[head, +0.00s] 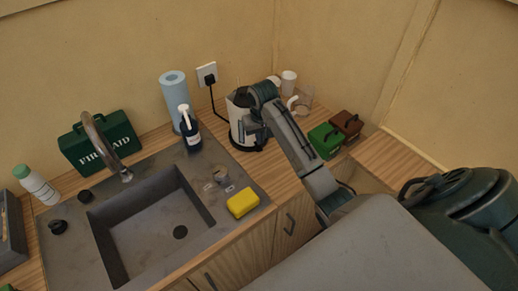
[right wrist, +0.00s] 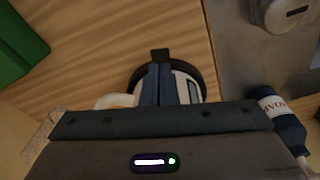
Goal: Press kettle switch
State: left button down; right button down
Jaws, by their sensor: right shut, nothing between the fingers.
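The kettle (head: 236,112) stands on the wooden counter near the back corner, with a pale body and a black base. In the right wrist view the kettle (right wrist: 190,90) is partly hidden behind my fingers, and its dark round rim shows around them. A small black tab (right wrist: 160,55) sticks out at the rim, just past my fingertips; it looks like the switch, and I cannot tell whether they touch. My right gripper (head: 252,127) is shut and empty, close in front of the kettle. It also shows in the right wrist view (right wrist: 160,70). My left gripper is out of view.
A soap bottle (head: 190,128) and a paper roll (head: 174,95) stand left of the kettle. A cord runs to the wall socket (head: 207,75). Cups (head: 289,82) and a green box (head: 325,139) stand to the right. The sink (head: 150,225) and yellow sponge (head: 243,203) are in front.

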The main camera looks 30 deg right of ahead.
aim_at(260, 151)
jog(key=shift+w+f, duration=0.15)
jog(key=shift+f, duration=1.65)
jog(key=shift+f, duration=0.1)
jog(key=shift+f, duration=0.75)
jog(key=shift+s+r, duration=0.15)
jog(key=shift+s, duration=0.1)
jog(key=shift+s+a+r, duration=0.15)
jog(key=shift+s+r, duration=0.1)
jog(key=shift+s, duration=0.4)
jog(key=shift+s+a+r, duration=0.15)
jog(key=shift+s+r, duration=0.1)
jog(key=shift+s, duration=0.4)
